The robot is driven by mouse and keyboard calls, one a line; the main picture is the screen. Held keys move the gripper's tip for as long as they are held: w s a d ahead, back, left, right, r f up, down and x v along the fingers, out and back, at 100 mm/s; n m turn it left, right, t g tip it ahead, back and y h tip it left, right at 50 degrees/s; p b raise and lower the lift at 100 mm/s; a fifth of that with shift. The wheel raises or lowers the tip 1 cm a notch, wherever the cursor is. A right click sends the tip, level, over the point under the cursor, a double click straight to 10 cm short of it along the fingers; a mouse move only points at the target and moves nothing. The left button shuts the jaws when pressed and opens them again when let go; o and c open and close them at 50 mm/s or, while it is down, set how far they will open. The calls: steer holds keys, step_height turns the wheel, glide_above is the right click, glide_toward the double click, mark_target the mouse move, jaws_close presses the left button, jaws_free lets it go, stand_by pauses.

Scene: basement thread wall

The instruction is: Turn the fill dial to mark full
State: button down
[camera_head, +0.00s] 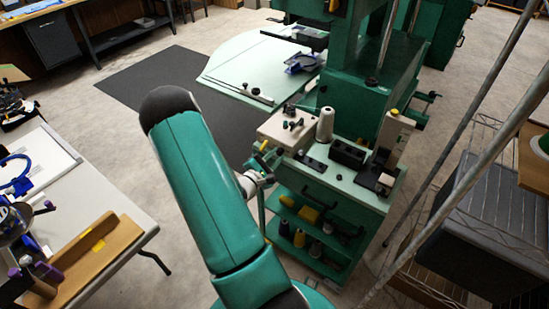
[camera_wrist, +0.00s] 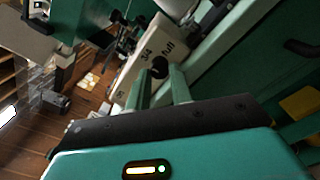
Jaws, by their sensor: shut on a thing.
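The fill dial is a dark round knob (camera_wrist: 160,67) on the front of a cream box in the wrist view. The printed marks "3/4" and "full" show on the panel (camera_wrist: 141,63) just beyond it, with a less clear mark lower left. My gripper (camera_wrist: 161,78) has its two green fingers on either side of the knob, shut on it. I cannot tell which mark the dial points to. In the head view the cream box (camera_head: 277,131) stands on the green cart, and my gripper (camera_head: 262,160) is at its left face. My arm and gripper hide the dial there.
The cart top also holds a white thread cone (camera_head: 325,125), a black block (camera_head: 347,153) and a cream upright device (camera_head: 394,132). Its lower shelves hold several spools. A large green machine (camera_head: 372,80) stands behind. A metal pole (camera_head: 470,180) crosses the right side.

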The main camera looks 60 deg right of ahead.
steer(key=m, duration=0.7)
steer(key=shift+w, duration=0.1)
steer(key=m, duration=0.6)
steer(key=shift+m, duration=0.4)
steer(key=c, duration=1.2)
jaws_free()
steer(key=shift+a+r, duration=0.1)
steer(key=shift+a, duration=0.05)
steer(key=shift+c, duration=0.2)
